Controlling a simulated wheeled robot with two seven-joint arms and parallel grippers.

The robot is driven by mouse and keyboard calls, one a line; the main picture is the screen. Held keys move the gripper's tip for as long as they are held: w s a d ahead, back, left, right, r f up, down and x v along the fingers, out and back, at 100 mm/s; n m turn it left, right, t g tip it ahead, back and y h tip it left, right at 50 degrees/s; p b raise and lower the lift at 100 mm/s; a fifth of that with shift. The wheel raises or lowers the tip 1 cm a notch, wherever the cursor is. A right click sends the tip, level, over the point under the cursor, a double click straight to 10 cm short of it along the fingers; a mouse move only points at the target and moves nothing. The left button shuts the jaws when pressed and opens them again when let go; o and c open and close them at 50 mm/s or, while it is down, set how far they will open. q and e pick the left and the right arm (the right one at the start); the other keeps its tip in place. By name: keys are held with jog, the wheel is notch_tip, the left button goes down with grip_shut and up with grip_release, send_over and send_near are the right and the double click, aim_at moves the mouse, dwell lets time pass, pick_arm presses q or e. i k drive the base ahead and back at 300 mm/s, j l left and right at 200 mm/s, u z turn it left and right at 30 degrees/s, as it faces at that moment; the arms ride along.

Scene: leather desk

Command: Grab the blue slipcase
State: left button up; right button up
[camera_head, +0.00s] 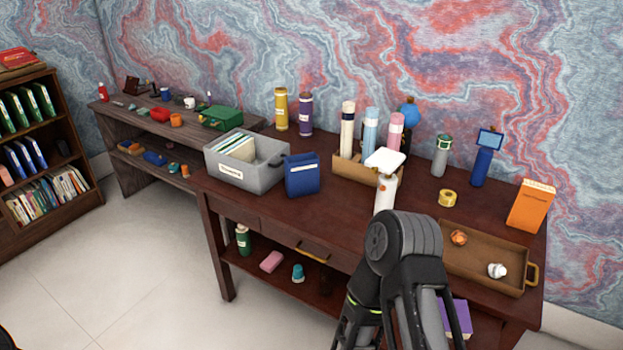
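The blue slipcase (302,175) is a dark blue upright box with a small pale label near its top. It stands near the front edge of the dark red-brown desk (341,212), just right of a grey bin. Neither gripper shows on it or beside it. One of my black and grey arms rises from the bottom of the head view, right of the slipcase, with its bent joint in front of the desk. No gripper fingers can be seen on it. My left gripper is out of view.
A grey bin (262,180) with files stands close left of the slipcase. To its right are a box (352,170) of tall bottles and a white flat-topped object (385,192). A brown tray (470,262) and orange box (531,205) sit farther right. The desk front below the slipcase is clear.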

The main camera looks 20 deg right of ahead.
aim_at(302, 171)
jog(key=z, duration=0.45)
jog(key=i+j+z, duration=0.1)
jog(key=z, duration=0.8)
jog(key=j+z, duration=0.1)
jog(key=z, duration=0.35)
jog(key=j+z, duration=0.1)
jog(key=z, duration=0.35)
jog(key=j+z, duration=0.3)
jog(key=j, duration=0.15)
jog(key=j+z, duration=0.35)
jog(key=k+j+z, duration=0.15)
jog(key=j+z, duration=0.15)
jog(key=j, duration=0.25)
jog(key=k+j+z, duration=0.15)
jog(key=j+z, duration=0.2)
jog(key=k+j+z, duration=0.45)
jog(key=j+z, duration=0.15)
jog(key=j, duration=0.15)
jog(key=k+j+z, duration=0.1)
jog(key=k+j, duration=1.1)
